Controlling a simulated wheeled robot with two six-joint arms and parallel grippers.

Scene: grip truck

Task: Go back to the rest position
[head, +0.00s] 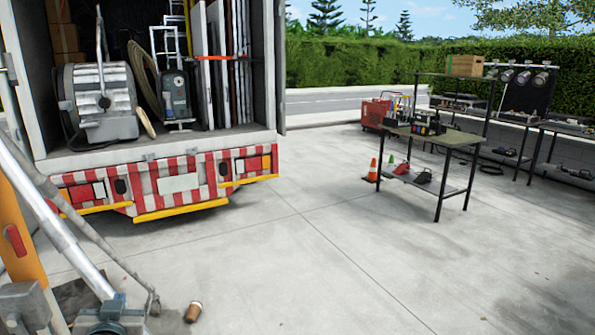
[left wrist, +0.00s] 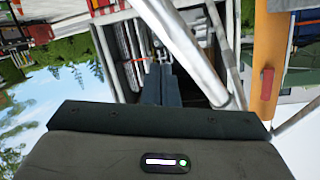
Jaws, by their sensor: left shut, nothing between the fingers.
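My left gripper (head: 112,316) is at the bottom left of the head view, only partly in frame. In the left wrist view its two dark fingers (left wrist: 162,86) are together, with nothing between them. A silver pole (head: 62,238) slants down to the gripper in the head view. In the left wrist view the pole (left wrist: 185,45) passes close to the fingers; I cannot tell whether they touch. My right gripper is in neither view.
An open truck (head: 150,182) with a large lamp (head: 103,100) stands at the left. A brown cup-like object (head: 193,312) lies on the ground. A work table (head: 455,139), orange cones (head: 373,170) and a red cart (head: 376,112) stand at the right. The concrete between is clear.

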